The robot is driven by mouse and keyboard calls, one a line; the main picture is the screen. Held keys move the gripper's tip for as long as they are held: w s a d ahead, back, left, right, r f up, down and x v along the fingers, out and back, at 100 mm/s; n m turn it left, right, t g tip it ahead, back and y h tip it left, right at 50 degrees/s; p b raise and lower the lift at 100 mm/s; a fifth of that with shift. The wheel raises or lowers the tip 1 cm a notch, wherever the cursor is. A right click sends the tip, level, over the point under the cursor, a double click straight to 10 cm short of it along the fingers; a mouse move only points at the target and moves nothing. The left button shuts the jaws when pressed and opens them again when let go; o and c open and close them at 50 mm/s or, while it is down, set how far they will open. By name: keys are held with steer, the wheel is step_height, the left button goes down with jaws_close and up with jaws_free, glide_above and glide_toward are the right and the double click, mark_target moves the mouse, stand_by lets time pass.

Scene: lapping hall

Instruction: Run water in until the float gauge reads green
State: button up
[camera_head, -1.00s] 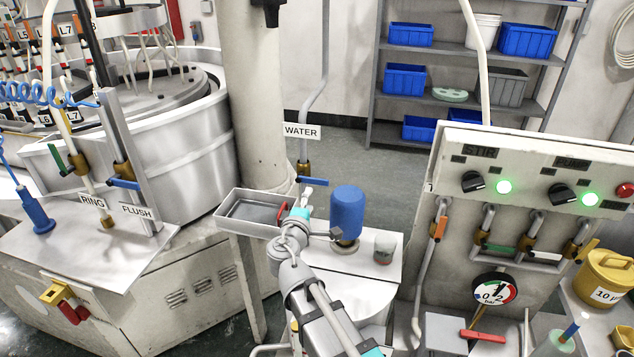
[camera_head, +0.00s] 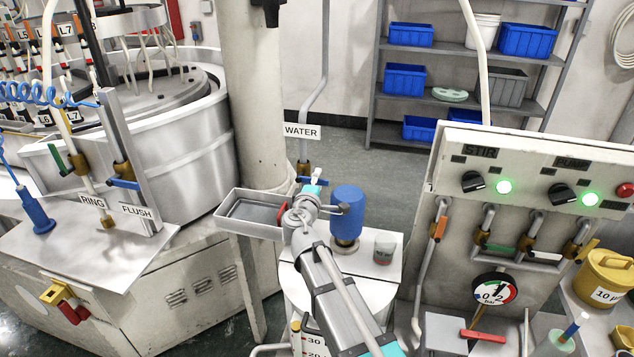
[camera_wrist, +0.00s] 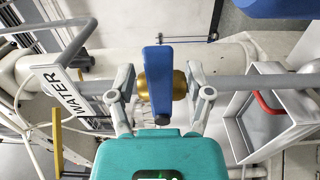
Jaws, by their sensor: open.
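The WATER valve has a blue lever (camera_head: 305,180) on a brass body, low on the grey pipe behind the small cabinet. A WATER sign (camera_head: 301,132) hangs above it. My gripper (camera_head: 316,178) is at this valve. In the wrist view the blue lever (camera_wrist: 157,85) stands between the two open fingers of my gripper (camera_wrist: 160,90), with the brass body (camera_wrist: 178,84) behind it. Contact is not clear. A white scale marked 30 and 20 (camera_head: 311,341) shows at the bottom of the head view, partly cut off; no float reading or green mark is legible there.
A grey open tray (camera_head: 232,222) is left of my gripper. A blue cylinder (camera_head: 347,215) and a small cup (camera_head: 384,247) stand close on its right. A panel with green lamps (camera_head: 535,172), several valves and a dial gauge (camera_head: 494,290) is at right.

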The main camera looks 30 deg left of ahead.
jaws_close()
